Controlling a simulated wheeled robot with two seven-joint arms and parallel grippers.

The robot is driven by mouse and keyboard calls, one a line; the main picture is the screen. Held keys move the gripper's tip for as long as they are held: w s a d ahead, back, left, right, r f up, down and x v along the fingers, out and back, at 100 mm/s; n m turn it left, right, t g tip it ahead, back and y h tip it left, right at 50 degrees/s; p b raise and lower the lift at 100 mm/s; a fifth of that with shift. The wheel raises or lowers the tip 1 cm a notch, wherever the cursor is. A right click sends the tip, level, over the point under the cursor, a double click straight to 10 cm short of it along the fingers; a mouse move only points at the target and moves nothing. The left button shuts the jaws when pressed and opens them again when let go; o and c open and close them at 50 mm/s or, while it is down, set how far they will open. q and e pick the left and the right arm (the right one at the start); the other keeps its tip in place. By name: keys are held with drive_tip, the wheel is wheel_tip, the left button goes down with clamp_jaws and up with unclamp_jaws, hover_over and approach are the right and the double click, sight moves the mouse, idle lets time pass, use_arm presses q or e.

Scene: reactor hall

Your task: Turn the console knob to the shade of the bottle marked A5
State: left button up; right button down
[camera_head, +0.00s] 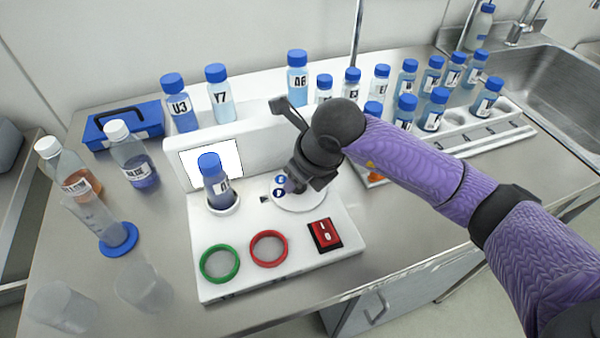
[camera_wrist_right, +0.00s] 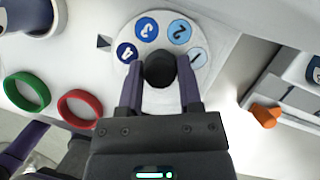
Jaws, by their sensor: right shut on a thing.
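The white console (camera_head: 330,268) carries a round white dial (camera_head: 298,205) with a black knob (camera_wrist_right: 160,70) at its middle. The dial has blue discs numbered 1 to 4, from pale at 1 to dark navy at 4. A dark triangle mark (camera_wrist_right: 103,41) beside the dial lies nearest disc 4 (camera_wrist_right: 126,52). My right gripper (camera_wrist_right: 160,82) is shut on the knob from above. A blue-capped bottle with dark blue liquid (camera_head: 215,182) stands in the console's socket; its label is too small to read surely.
A green ring (camera_head: 220,247), a red ring (camera_head: 252,250) and a red switch (camera_head: 325,235) are at the console's front. Labelled bottles stand behind and in a rack (camera_head: 510,140) at right. Bottles, a cylinder and beakers stand at left; a sink (camera_head: 560,90) is far right.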

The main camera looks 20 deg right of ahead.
idle(0.5)
drive_tip(key=shift+c, duration=1.4)
unclamp_jaws()
drive_tip(key=p+v, duration=0.2)
drive_tip(key=v, duration=0.8)
drive_tip(key=shift+p, duration=0.3)
drive_tip(key=shift+s+f, duration=0.1)
